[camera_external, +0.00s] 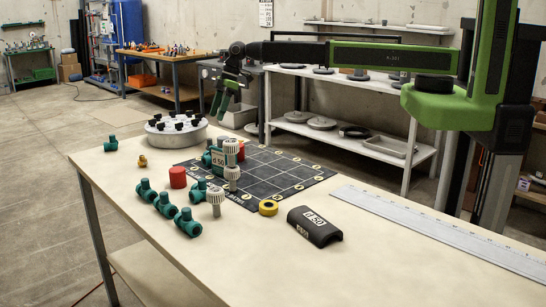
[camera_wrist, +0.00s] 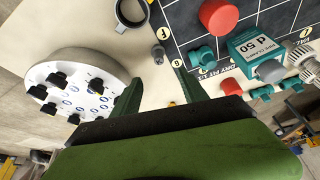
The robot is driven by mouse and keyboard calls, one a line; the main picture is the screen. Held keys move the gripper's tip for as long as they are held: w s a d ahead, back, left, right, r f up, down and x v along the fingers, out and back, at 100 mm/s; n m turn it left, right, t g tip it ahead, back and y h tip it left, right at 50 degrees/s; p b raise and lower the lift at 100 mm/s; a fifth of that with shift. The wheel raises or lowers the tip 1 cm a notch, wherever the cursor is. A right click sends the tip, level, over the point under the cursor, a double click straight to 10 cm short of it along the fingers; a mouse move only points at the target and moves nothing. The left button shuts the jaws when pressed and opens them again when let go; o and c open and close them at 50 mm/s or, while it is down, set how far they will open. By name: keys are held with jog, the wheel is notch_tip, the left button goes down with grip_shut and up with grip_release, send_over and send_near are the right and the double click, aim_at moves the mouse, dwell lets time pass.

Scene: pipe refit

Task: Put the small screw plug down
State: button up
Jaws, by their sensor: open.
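My gripper (camera_external: 222,100) is open above the far edge of the workbench, between the round tray and the dark grid mat. In the wrist view its two dark green fingers (camera_wrist: 160,90) stand apart with nothing between them. A small dark grey piece (camera_wrist: 158,53), which looks like the small screw plug, is on the pale bench top beside the mat's corner. It lies beyond the fingertips in the picture and apart from them. I cannot make it out in the outside view.
The round tray (camera_external: 175,140) with black knobs stands left of my gripper. The grid mat (camera_external: 285,178) has teal fittings and a d 50 block (camera_wrist: 256,47) near one edge. A grey ring (camera_wrist: 132,14) lies near the grey piece.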

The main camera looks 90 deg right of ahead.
jog(key=s+a+m+g+h, duration=0.1)
jog(key=s+a+m+g, duration=0.1)
jog(key=s, duration=1.1)
jog(key=s+a+m+g+h, duration=0.1)
jog(key=s+a+m, duration=0.3)
jog(key=s, duration=1)
jog(key=shift+a+f+g, duration=0.15)
jog(key=shift+a+g, duration=0.05)
jog(key=shift+g, duration=0.3)
